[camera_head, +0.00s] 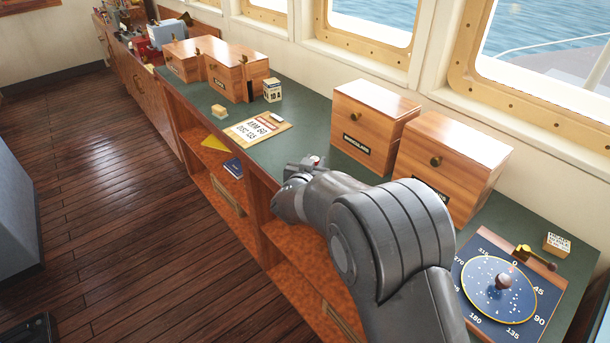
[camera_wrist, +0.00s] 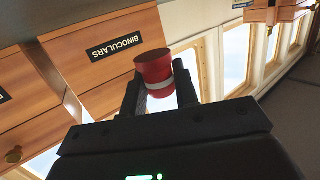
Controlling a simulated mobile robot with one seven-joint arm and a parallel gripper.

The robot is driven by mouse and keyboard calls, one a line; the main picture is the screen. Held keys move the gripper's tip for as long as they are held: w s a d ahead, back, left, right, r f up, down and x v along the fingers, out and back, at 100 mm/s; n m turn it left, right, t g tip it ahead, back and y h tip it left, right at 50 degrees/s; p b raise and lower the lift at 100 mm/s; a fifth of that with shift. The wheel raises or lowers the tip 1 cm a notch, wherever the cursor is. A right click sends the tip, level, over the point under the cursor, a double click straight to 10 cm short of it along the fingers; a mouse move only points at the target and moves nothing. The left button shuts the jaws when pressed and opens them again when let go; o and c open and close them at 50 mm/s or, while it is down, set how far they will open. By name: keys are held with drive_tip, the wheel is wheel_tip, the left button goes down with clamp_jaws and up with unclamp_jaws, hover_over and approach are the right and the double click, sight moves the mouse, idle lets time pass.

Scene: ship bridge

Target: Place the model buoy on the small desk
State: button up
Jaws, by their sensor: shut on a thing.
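The model buoy, a red cylinder with a white band (camera_wrist: 153,70), sits between the two dark fingers of my gripper (camera_wrist: 157,84) in the wrist view. My gripper is shut on it. My arm hides the rest. No separate small desk can be made out with certainty.
A wooden box labelled binoculars (camera_head: 372,125) and a second wooden box (camera_head: 450,165) stand on the counter behind my arm. A clipboard (camera_head: 257,129), a small calendar block (camera_head: 272,90) and a round blue chart (camera_head: 500,290) also lie there.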

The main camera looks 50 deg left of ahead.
drive_tip(key=shift+s+a+f, duration=0.35)
drive_tip(key=shift+a+f, duration=0.1)
drive_tip(key=shift+a, duration=0.15)
drive_tip(key=shift+s+a+f, duration=0.3)
drive_tip(key=shift+a+f, duration=0.1)
drive_tip(key=shift+a, duration=0.2)
drive_tip(key=shift+f, duration=1.75)
drive_tip(key=shift+f, duration=0.15)
drive_tip(key=o, duration=1)
drive_tip(key=v, duration=1.1)
drive_tip(key=shift+s+a, duration=0.1)
drive_tip(key=shift+a, duration=0.2)
